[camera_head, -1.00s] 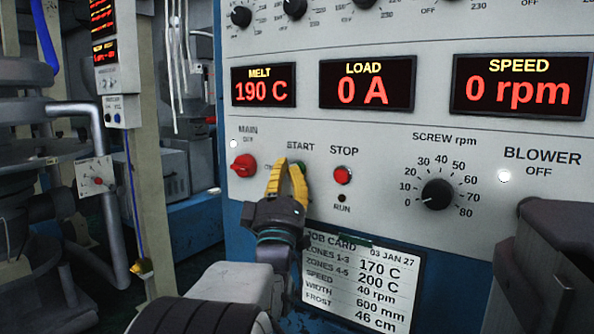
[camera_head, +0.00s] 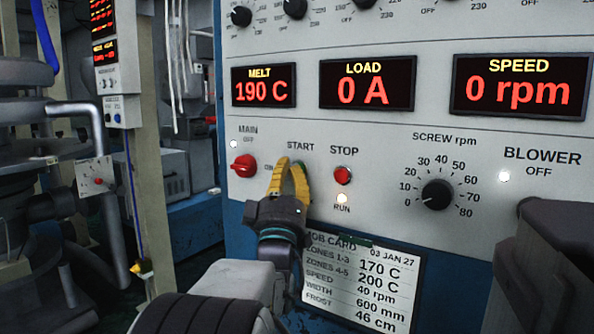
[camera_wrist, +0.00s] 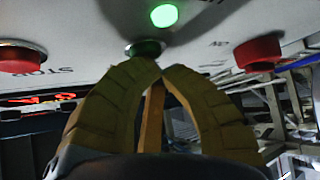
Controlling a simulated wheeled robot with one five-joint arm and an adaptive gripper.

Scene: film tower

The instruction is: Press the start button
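The start button, a dark green button in a metal ring, shows in the wrist view (camera_wrist: 145,48), just beyond my fingertips. In the head view it is mostly hidden behind my gripper (camera_head: 291,164), below the START label. My gripper has yellow curved fingers; in the wrist view its fingertips (camera_wrist: 160,68) meet with nothing between them. Whether they touch the button I cannot tell. The RUN lamp (camera_head: 342,198) is lit. A bright green spot (camera_wrist: 163,15) glows above the button in the wrist view.
The red stop button (camera_head: 343,175) is right of my gripper, and the red main switch (camera_head: 244,165) is left. The screw knob (camera_head: 437,194) is farther right. A job card (camera_head: 365,280) hangs below. The speed display (camera_head: 518,88) reads 0 rpm.

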